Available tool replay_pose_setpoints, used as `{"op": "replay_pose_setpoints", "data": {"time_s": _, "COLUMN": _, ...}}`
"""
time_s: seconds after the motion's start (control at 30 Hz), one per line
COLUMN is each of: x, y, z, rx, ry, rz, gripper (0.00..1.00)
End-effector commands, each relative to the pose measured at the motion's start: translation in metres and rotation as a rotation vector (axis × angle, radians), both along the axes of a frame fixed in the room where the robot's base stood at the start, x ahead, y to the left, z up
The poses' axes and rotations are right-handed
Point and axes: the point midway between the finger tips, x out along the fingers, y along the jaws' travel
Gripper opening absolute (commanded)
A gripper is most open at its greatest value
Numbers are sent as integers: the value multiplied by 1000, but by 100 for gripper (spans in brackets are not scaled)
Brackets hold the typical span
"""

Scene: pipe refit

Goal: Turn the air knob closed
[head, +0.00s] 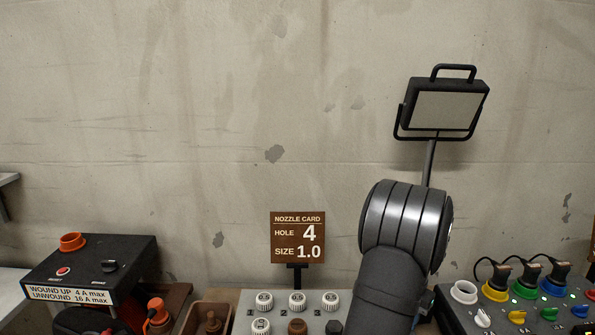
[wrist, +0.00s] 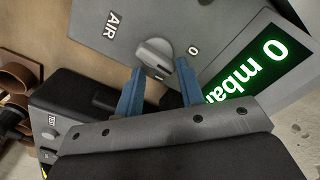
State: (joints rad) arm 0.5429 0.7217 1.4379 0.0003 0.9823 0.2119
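The air knob (wrist: 154,51) is a grey round knob with a raised bar, on a grey panel (wrist: 95,22) lettered AIR. An O mark lies to its right and an I mark below it. A green display (wrist: 262,62) on the panel reads 0 mbar. In the head view my arm hides the gripper, and the knob does not show.
In the wrist view, a dark box with a TEST button (wrist: 47,134) stands at lower left. In the head view are a nozzle card (head: 298,238) reading hole 4, size 1.0, a lamp (head: 442,108), a black box (head: 95,268) at left and a coloured-connector panel (head: 520,295) at right.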

Motion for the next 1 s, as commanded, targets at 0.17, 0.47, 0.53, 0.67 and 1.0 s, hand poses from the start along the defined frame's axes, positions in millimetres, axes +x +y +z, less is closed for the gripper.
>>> {"op": "replay_pose_setpoints", "data": {"time_s": 0.17, "x": 0, "y": -1, "z": 0, "rx": -1, "ry": -1, "rz": -12, "gripper": 34}}
{"op": "replay_pose_setpoints", "data": {"time_s": 0.47, "x": 0, "y": -1, "z": 0, "rx": -1, "ry": 0, "rz": -10, "gripper": 34}}
{"op": "replay_pose_setpoints", "data": {"time_s": 0.53, "x": 0, "y": -1, "z": 2, "rx": -1, "ry": -1, "rz": -4, "gripper": 34}}
{"op": "replay_pose_setpoints", "data": {"time_s": 0.67, "x": 2, "y": -2, "z": 29, "rx": -5, "ry": -7, "rz": 86, "gripper": 34}}
{"op": "replay_pose_setpoints", "data": {"time_s": 1.0, "x": -6, "y": 7, "z": 154, "rx": -5, "ry": -4, "rz": 570, "gripper": 34}}
